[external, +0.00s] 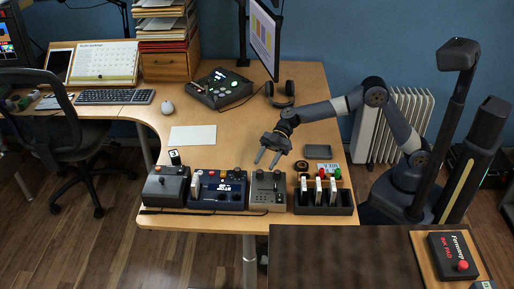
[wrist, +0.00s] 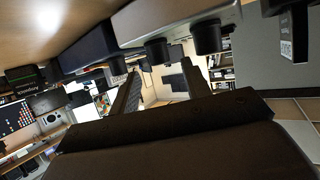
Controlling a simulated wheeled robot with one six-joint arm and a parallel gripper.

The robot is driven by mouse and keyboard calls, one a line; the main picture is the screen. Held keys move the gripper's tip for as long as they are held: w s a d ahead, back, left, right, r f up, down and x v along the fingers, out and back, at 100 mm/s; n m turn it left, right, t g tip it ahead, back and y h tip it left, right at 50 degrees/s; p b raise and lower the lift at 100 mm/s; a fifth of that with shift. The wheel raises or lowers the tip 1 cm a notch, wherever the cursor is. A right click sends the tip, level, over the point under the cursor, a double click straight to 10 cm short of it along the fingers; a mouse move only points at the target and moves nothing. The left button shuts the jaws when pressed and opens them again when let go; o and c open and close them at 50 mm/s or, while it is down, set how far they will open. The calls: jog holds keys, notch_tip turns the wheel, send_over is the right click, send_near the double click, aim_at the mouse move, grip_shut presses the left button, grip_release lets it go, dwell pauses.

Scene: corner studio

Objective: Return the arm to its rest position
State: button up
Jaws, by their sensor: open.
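My arm reaches from its base at the right across the desk (external: 225,140) in the external view. My gripper (external: 267,158) is open and empty, above the desk surface behind the row of devices. Its two fingers point down and toward the front. In the wrist view, my gripper (wrist: 155,85) shows its two dark fingers apart with nothing between them. The wrist picture is strongly tilted, and a row of dark knobs (wrist: 207,38) shows close along its top.
Along the desk's front edge stand a grey box (external: 166,187), a blue device (external: 222,190), a grey device (external: 266,192) and a dark rack (external: 323,200) with upright white items. Headphones (external: 280,93) and a monitor (external: 265,38) stand behind. A white radiator (external: 392,125) is behind my arm.

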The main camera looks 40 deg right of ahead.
aim_at(259, 173)
jog(key=x, duration=0.5)
jog(key=shift+a, duration=0.15)
jog(key=shift+p, duration=0.5)
jog(key=shift+f+b, duration=0.15)
jog(key=shift+b, duration=0.45)
jog(key=v, duration=1.1)
jog(key=x, duration=1)
jog(key=shift+s+a+f, duration=0.1)
jog(key=shift+s+a, duration=0.1)
jog(key=shift+a, duration=0.15)
jog(key=shift+a+p, duration=0.15)
jog(key=shift+p, duration=0.7)
jog(key=shift+r+n+g+p, duration=0.25)
jog(key=shift+n+g+p, duration=0.15)
jog(key=shift+p, duration=0.4)
